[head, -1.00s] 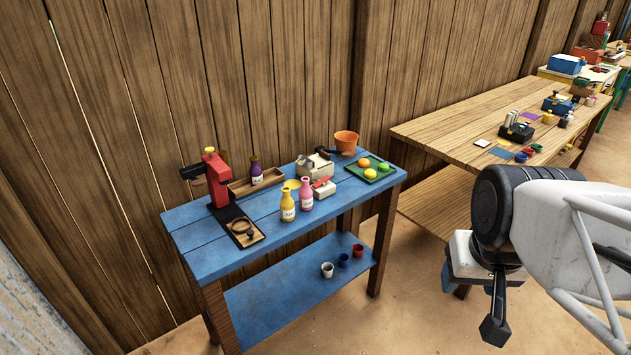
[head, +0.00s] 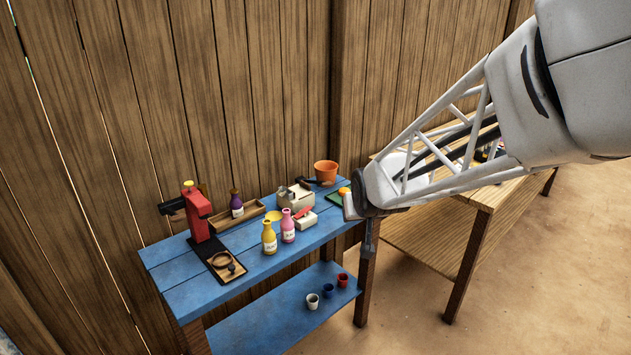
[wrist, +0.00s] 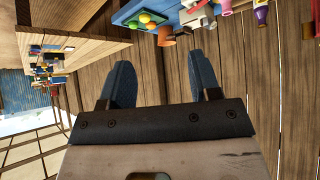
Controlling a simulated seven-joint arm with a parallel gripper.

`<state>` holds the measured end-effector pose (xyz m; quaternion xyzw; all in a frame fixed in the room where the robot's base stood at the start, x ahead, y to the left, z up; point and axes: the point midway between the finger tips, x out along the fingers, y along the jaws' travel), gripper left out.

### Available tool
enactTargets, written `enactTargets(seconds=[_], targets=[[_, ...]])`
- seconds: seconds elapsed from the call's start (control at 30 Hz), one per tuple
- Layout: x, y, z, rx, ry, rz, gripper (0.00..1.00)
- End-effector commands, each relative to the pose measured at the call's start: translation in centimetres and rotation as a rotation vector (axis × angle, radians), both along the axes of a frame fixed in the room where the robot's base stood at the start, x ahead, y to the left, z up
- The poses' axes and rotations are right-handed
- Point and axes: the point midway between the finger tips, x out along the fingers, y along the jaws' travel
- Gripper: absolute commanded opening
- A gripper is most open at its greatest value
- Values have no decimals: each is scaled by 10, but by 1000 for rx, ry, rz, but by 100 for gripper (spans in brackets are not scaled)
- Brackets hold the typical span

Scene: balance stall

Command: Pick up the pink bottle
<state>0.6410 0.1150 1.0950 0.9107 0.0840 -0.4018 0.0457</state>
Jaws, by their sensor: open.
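The pink bottle (head: 287,226) stands upright on the blue table (head: 170,252), close beside a yellow bottle (head: 269,238) to its left. In the wrist view a pink bottle (wrist: 225,7) shows at the top edge, cut off by the frame. My gripper (wrist: 160,80) is open and empty, its two blue fingers apart. In the head view my arm reaches in from the right to the table's right end, and the fingers are mostly hidden there. The gripper is well to the right of the bottle, not touching it.
A white box (head: 296,196), a red-topped white block (head: 305,219) and an orange pot (head: 326,172) stand near the bottle. A wooden tray (head: 256,210) holds a purple bottle (head: 237,204). A red press (head: 197,214) stands at the left. Small cups are on the lower shelf.

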Motion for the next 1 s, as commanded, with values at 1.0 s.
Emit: enactTargets(seconds=[1.0], targets=[[174,187,-140,142,-411,216,57]])
